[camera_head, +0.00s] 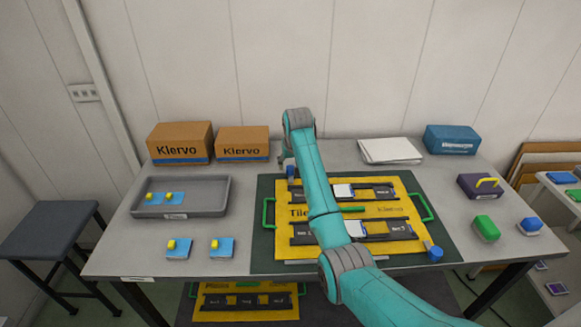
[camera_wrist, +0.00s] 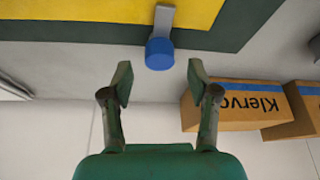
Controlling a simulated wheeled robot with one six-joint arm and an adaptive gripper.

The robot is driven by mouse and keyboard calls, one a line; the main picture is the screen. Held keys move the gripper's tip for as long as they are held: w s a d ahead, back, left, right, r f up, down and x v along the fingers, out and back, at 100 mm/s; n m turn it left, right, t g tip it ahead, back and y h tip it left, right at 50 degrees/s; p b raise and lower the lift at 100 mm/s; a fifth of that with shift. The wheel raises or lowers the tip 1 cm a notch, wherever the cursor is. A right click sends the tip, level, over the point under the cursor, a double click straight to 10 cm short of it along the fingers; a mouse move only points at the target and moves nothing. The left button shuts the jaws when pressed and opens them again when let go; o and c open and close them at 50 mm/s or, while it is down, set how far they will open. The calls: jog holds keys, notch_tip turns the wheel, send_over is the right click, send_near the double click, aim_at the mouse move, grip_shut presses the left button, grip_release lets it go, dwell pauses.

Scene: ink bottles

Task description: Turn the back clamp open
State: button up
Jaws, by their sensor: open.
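The back clamp (camera_head: 291,172) has a blue knob and stands at the back left edge of the yellow board (camera_head: 283,192). In the wrist view its blue knob (camera_wrist: 160,53) sits on a grey bar that reaches over the yellow board. My gripper (camera_wrist: 159,76) is open and empty. Its two fingers are either side of the knob's line, with the knob just beyond the tips. No contact shows. In the head view my arm hides most of the gripper. A front clamp (camera_head: 435,253) with a blue knob is at the board's front right corner.
The board lies on a dark green mat (camera_head: 262,245) and has green handles (camera_head: 268,213). Two Klervo boxes (camera_head: 180,143) stand back left, near the back clamp. A grey tray (camera_head: 215,195) is on the left, white sheets (camera_head: 390,150) at the back. My arm crosses the board.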

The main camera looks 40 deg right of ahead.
aim_at(291, 174)
jog(key=shift+x, duration=1.25)
grip_shut()
